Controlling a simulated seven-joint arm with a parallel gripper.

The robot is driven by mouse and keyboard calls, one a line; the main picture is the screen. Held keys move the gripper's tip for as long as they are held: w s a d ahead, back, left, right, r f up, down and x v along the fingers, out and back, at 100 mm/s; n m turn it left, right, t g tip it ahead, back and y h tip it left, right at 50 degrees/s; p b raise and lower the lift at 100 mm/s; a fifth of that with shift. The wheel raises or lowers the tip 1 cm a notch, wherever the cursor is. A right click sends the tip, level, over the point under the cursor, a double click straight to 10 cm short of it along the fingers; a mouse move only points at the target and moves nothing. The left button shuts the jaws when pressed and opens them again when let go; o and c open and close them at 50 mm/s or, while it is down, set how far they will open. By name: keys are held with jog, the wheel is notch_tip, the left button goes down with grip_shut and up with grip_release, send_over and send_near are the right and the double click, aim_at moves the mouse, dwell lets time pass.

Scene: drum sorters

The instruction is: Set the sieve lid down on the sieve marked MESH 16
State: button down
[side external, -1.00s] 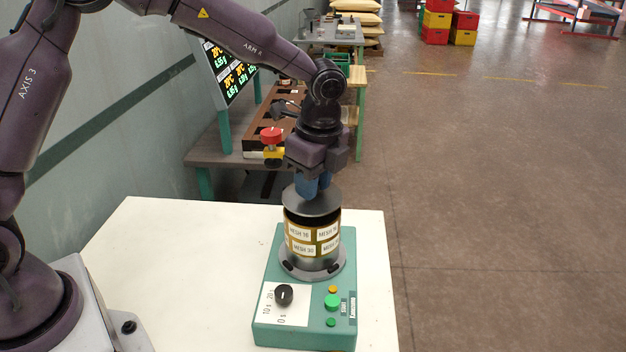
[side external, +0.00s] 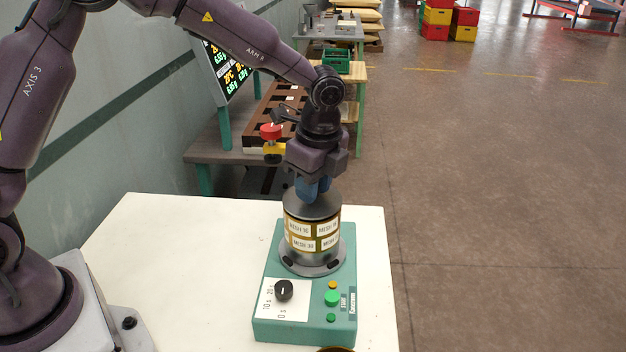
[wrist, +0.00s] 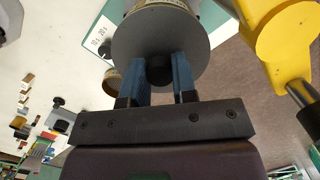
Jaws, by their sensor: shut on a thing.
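The grey round sieve lid (side external: 312,206) lies level over the top of the sieve stack, with no gap visible between them. My gripper (side external: 313,188) points straight down and its blue fingers are shut on the lid's dark knob (wrist: 158,70). The stack's upper sieve (side external: 327,228) is a brass ring with white labels that seem to read MESH 16. The lower sieve (side external: 304,244) has labels that seem to read MESH 30. The stack stands upright on the green shaker (side external: 275,325). The lid hides the inside of the upper sieve.
Another brass ring (side external: 335,349) shows at the bottom edge of the side view, in front of the shaker; it also shows in the wrist view (wrist: 111,80). A red-and-yellow stop button (side external: 271,133) is behind the table.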

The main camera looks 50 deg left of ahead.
aim_at(320, 202)
jog(key=shift+f, duration=0.35)
jog(key=c, duration=0.8)
grip_release()
jog(key=shift+c, duration=0.2)
jog(key=shift+r, duration=0.1)
notch_tip(320, 202, up, 13)
jog(key=d, duration=0.1)
jog(key=shift+w+d+f, duration=0.15)
jog(key=shift+d+f, duration=0.05)
jog(key=shift+d, duration=0.05)
